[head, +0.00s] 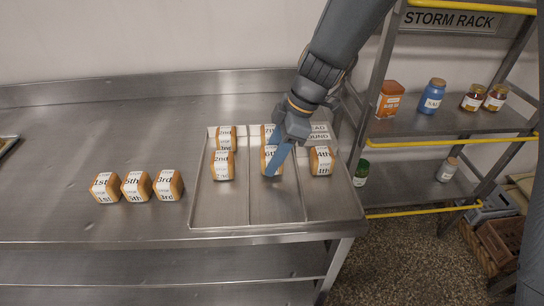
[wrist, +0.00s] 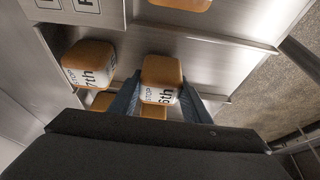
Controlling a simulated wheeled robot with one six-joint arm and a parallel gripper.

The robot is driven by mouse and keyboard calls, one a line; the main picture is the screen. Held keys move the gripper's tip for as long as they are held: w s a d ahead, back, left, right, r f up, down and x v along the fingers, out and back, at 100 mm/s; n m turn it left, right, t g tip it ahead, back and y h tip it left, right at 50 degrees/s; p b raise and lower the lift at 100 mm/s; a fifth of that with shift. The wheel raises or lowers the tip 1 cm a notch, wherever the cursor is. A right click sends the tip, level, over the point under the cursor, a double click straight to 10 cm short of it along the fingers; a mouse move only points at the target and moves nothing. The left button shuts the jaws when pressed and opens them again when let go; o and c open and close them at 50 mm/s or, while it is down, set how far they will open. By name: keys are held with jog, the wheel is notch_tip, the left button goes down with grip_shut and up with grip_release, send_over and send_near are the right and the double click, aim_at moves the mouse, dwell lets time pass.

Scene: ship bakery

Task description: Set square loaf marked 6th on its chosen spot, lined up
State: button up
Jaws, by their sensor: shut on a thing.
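The square loaf marked 6th (head: 271,165) is between the fingers of my gripper (head: 279,150), over the middle compartment of the metal tray (head: 235,217). In the wrist view my gripper (wrist: 160,103) is shut on this loaf (wrist: 160,75), with a blue finger on each side. I cannot tell whether the held loaf touches the tray floor.
The left compartment holds the 2nd loaf (head: 222,166) and another behind it. The 4th loaf (head: 321,161) is in the right compartment. Loaves 1st (head: 104,187), 5th (head: 135,186) and 3rd (head: 168,185) stand on the counter. The storm rack (head: 440,124) stands right.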

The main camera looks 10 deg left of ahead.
jog(key=shift+f, duration=0.35)
jog(key=shift+f, duration=0.2)
jog(key=o, duration=1)
jog(key=shift+o, duration=0.2)
jog(key=shift+r, duration=0.15)
jog(key=shift+w+r, duration=0.1)
jog(key=shift+r, duration=0.15)
jog(key=s+b+v, duration=0.1)
jog(key=b+v, duration=0.1)
jog(key=v, duration=0.9)
jog(key=shift+w+d+r, duration=0.25)
jog(key=shift+w+d, duration=0.05)
jog(key=shift+w, duration=0.2)
